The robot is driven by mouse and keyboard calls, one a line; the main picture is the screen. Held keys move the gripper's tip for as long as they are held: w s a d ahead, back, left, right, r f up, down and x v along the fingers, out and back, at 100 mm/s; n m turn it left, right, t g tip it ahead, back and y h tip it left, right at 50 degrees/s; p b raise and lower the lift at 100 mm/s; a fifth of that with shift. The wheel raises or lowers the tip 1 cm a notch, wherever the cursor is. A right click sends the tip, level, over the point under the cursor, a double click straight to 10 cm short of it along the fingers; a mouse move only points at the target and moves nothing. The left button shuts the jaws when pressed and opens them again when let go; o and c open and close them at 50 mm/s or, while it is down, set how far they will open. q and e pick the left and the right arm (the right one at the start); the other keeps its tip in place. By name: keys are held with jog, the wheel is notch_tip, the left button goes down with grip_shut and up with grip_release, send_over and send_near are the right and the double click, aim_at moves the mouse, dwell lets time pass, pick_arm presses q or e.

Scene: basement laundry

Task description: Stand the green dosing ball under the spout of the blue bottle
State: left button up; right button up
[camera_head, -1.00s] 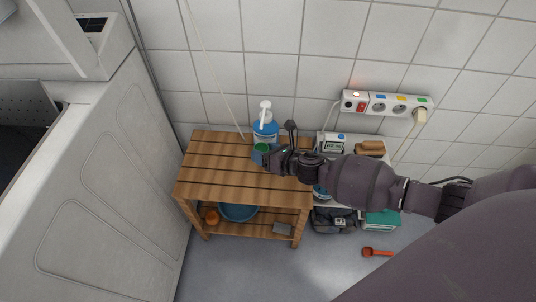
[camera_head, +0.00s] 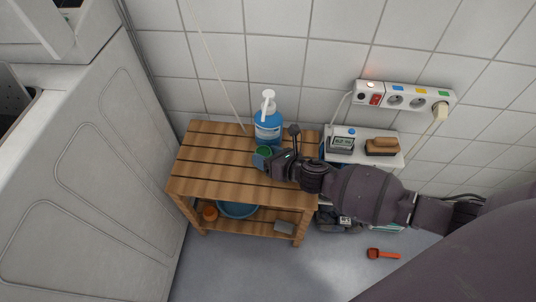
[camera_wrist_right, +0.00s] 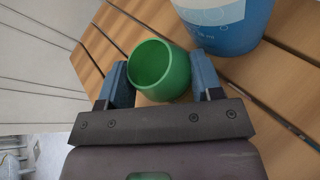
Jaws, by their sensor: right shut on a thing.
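The blue bottle (camera_head: 267,129) with a white pump spout (camera_head: 268,98) stands upright near the back edge of the slatted wooden table (camera_head: 215,165). The green dosing ball (camera_head: 264,152) is just in front of the bottle. In the right wrist view the ball (camera_wrist_right: 160,70) is an open-topped green cup between the blue fingertips of my right gripper (camera_wrist_right: 160,84), which is shut on it. The bottle's lower part (camera_wrist_right: 228,25) shows close beside the ball, with a small gap. Whether the ball touches the table is hard to tell. My left gripper is not in view.
A white shelf right of the table holds a small display device (camera_head: 341,144) and a brown brush (camera_head: 382,146). A power strip (camera_head: 403,97) is on the tiled wall. A blue basin (camera_head: 238,209) sits on the table's lower shelf. The table's left half is clear.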

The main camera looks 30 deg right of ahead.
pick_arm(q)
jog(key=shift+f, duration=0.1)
pick_arm(e)
jog(key=shift+f, duration=0.15)
jog(key=shift+f, duration=0.15)
jog(key=o, duration=0.6)
jog(key=shift+r, duration=0.2)
jog(key=shift+d+r, duration=0.1)
jog(key=shift+r, duration=0.05)
jog(key=p+v, duration=0.3)
jog(key=v, duration=0.7)
jog(key=shift+s+d+r, duration=0.15)
jog(key=shift+s+r, duration=0.05)
jog(key=shift+s, duration=0.1)
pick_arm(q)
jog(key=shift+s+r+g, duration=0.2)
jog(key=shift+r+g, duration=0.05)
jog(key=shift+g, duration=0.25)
pick_arm(e)
jog(key=shift+s+d+r, duration=0.1)
jog(key=shift+s+d, duration=0.1)
jog(key=shift+s, duration=0.35)
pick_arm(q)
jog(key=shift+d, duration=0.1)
